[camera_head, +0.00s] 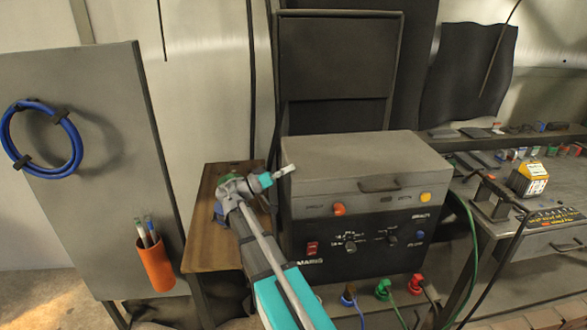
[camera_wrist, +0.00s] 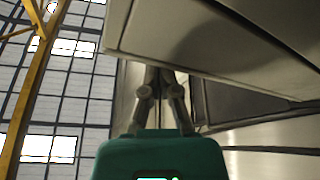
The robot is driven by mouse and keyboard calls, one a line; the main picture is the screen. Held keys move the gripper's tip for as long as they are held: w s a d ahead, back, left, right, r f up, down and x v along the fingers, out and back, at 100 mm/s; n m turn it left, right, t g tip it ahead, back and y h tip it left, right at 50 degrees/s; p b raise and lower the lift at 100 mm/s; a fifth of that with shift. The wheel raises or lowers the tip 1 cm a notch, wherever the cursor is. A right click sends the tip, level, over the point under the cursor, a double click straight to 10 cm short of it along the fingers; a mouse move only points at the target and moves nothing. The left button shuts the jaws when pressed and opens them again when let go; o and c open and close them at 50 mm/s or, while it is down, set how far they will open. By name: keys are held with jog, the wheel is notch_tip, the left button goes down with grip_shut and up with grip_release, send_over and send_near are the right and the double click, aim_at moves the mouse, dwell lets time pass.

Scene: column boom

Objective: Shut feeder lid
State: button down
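The feeder is a grey and black box with a grey lid (camera_head: 350,155) on top and a dark handle (camera_head: 380,186) on its front. In the head view the lid looks down and level, but I cannot tell whether it is fully shut. My gripper (camera_head: 285,171) is at the lid's left edge, with its fingertips close to the corner; I cannot tell if they touch. In the wrist view my fingers (camera_wrist: 160,76) are drawn close together with nothing seen between them. A large grey panel (camera_wrist: 210,40) slants just past the fingertips.
A dark upright panel (camera_head: 337,65) stands behind the feeder. A brown side table (camera_head: 208,230) is left of it, and a grey board (camera_head: 95,190) with a blue cable coil stands further left. A cluttered workbench (camera_head: 520,220) is at right. Cables hang from the feeder's lower front.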

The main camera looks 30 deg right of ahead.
jog(key=w+b+v, duration=0.2)
jog(key=v, duration=0.7)
dwell(0.5)
